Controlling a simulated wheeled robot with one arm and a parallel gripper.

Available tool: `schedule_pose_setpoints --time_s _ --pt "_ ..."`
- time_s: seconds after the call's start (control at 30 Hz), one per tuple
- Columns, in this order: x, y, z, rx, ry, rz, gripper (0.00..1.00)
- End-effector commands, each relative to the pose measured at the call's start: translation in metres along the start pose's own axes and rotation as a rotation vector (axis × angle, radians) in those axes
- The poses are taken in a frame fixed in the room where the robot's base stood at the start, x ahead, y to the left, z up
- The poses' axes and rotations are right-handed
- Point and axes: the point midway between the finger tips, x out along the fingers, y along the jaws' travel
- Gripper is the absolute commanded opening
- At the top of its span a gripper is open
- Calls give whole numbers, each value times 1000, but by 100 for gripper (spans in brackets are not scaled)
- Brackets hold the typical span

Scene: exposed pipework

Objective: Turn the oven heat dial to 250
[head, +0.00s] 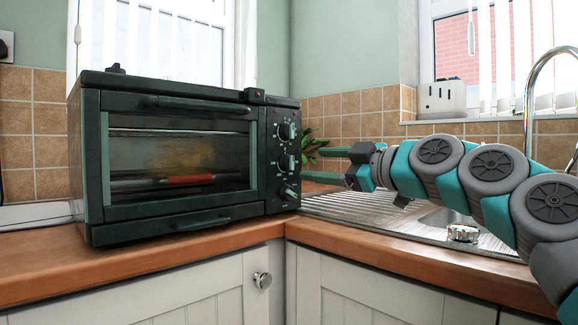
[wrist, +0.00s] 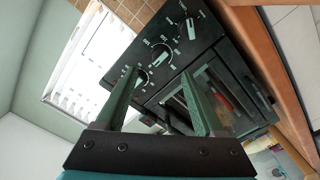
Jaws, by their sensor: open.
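The dark green oven (head: 175,155) stands on the worktop at left, its door shut. Its right-hand panel carries a top dial (head: 287,131), a middle dial (head: 287,162) and a bottom dial (head: 290,192); I cannot tell which is the heat dial, and the numbers are too small to read. In the wrist view the dials appear tilted: bottom (wrist: 190,28), middle (wrist: 160,53) and top (wrist: 140,78). My gripper (head: 325,152) is open and empty, right of the panel, pointing toward it. In the wrist view its fingers (wrist: 161,74) spread below the middle dial; no contact is visible.
A metal sink (head: 375,222) with a curved tap (head: 533,90) lies right of the oven, under my arm. A green plant (head: 310,147) is behind the gripper. A white toaster (head: 442,99) stands on the windowsill. The wooden worktop (head: 45,263) is clear in front.

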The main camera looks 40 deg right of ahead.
Motion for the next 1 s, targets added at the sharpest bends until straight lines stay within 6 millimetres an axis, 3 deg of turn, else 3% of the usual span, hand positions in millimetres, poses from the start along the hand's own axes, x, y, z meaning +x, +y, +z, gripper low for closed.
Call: schedule_pose_setpoints --time_s 0.4,0.7,1.0 --pt "60 -1 0 1 -2 -4 70" --pt "66 -1 0 1 -1 -2 70" --pt "66 -1 0 1 -1 -2 39"
